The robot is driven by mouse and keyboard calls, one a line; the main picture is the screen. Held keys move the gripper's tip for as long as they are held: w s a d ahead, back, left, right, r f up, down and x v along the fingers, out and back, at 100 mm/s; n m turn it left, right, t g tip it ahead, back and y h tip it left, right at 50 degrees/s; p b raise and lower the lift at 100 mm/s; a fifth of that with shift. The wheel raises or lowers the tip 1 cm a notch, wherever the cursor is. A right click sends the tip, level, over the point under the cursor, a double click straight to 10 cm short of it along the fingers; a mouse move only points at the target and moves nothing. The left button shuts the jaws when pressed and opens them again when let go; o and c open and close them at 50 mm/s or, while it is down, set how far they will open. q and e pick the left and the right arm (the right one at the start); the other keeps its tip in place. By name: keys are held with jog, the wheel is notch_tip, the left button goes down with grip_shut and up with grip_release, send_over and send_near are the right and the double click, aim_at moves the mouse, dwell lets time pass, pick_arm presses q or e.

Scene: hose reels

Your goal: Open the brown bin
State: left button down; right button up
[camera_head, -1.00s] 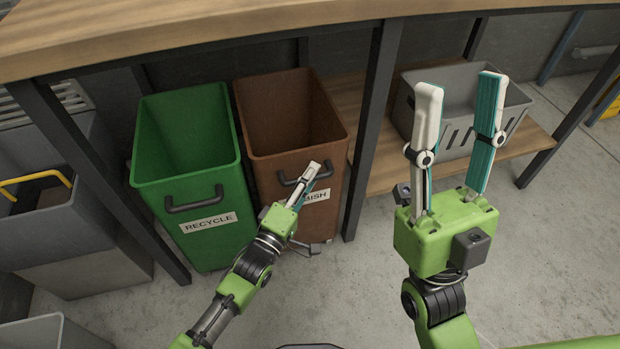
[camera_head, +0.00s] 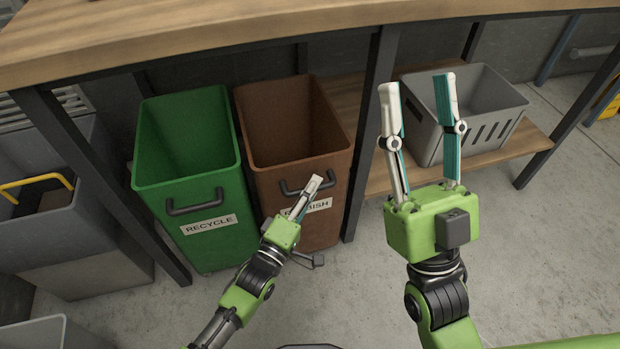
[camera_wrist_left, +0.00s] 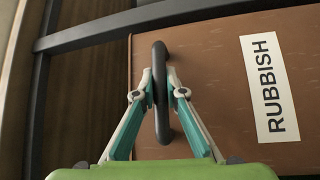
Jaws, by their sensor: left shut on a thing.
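The brown bin (camera_head: 298,125) stands under the bench, its top open and its inside looking empty. Its front has a dark handle (camera_wrist_left: 158,95) and a white RUBBISH label (camera_wrist_left: 269,88). My left gripper (camera_head: 314,184) is at the front of the bin. In the left wrist view its fingers (camera_wrist_left: 159,82) are closed on the handle, one on each side. The arm hides part of the label in the head view. My right gripper (camera_head: 416,84) is raised with its fingers apart and nothing between them, in front of the grey crate.
A green RECYCLE bin (camera_head: 187,140) stands directly left of the brown bin. A dark bench leg (camera_head: 368,140) is close on its right. A grey crate (camera_head: 480,115) sits on the low wooden shelf (camera_head: 540,137). The floor (camera_head: 540,240) in front is clear.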

jog(key=w+f+g+h+p, duration=0.3)
jog(key=w+f+g, duration=0.5)
jog(key=f, duration=0.5)
pick_arm(q)
jog(key=s+d+p, duration=0.1)
jog(key=s+d, duration=0.1)
jog(key=s, duration=0.8)
jog(key=s+d+p, duration=0.1)
jog(key=s+d, duration=0.2)
jog(key=s, duration=0.8)
jog(key=shift+s+d+p, duration=0.2)
jog(key=shift+d+p, duration=0.1)
pick_arm(e)
jog(key=s+d+f+g+h, duration=0.1)
jog(key=s+f+g, duration=0.1)
jog(key=f, duration=0.5)
jog(key=s+d+f+g+h, duration=0.1)
jog(key=s+f+g, duration=0.1)
jog(key=f+g, duration=0.3)
jog(key=shift+d+f+m+g+h, duration=0.3)
jog(key=shift+f, duration=0.95)
pick_arm(q)
jog(key=shift+f, duration=0.1)
jog(key=c, duration=2)
grip_release()
jog(key=shift+c, duration=0.2)
jog(key=v, duration=1.2)
